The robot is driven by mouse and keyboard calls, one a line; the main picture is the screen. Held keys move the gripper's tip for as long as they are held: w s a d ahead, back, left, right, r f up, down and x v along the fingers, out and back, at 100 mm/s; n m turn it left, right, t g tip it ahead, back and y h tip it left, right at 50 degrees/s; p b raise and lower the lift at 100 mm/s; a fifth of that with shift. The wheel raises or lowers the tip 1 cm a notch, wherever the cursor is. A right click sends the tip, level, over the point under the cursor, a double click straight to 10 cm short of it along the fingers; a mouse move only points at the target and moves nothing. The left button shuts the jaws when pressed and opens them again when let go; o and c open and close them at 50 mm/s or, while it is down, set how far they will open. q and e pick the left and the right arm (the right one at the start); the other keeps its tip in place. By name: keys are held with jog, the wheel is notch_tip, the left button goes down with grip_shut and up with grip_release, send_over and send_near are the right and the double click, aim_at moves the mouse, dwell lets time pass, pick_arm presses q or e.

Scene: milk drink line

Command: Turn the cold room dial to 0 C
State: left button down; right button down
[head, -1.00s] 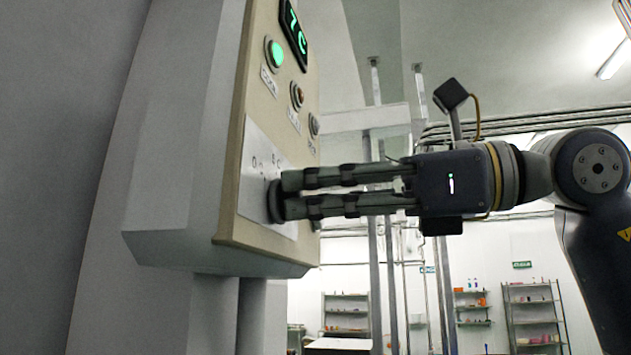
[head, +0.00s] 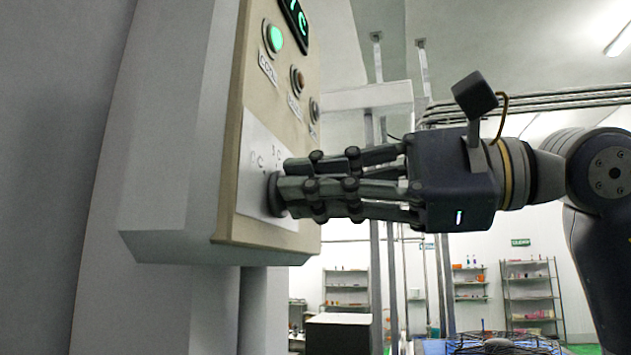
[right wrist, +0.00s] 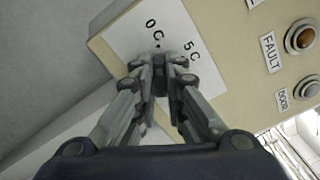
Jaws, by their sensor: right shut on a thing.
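The cold room dial (head: 275,194) is a dark round knob on a white label plate (head: 252,205), low on a beige control panel. The plate carries "0 C" and "5 C" marks. My right gripper (head: 286,196) is shut on the dial, reaching it from the right with its fingers rolled about their axis. In the right wrist view the fingertips (right wrist: 160,80) close around the dial (right wrist: 158,62), just below the "0 C" mark. The fingers hide much of the dial, and I cannot tell its exact setting. My left gripper is not in view.
Above the dial are a lit green lamp (head: 274,38), an orange-brown lamp (head: 298,80) and a grey one (head: 314,110). A green display (head: 295,20) is cut off at the top. Shelves (head: 530,290) stand far back.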

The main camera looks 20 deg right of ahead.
dwell(0.4)
jog(key=c, duration=1.7)
grip_release()
jog(key=shift+o, duration=0.2)
jog(key=shift+s, duration=0.1)
jog(key=v, duration=1.2)
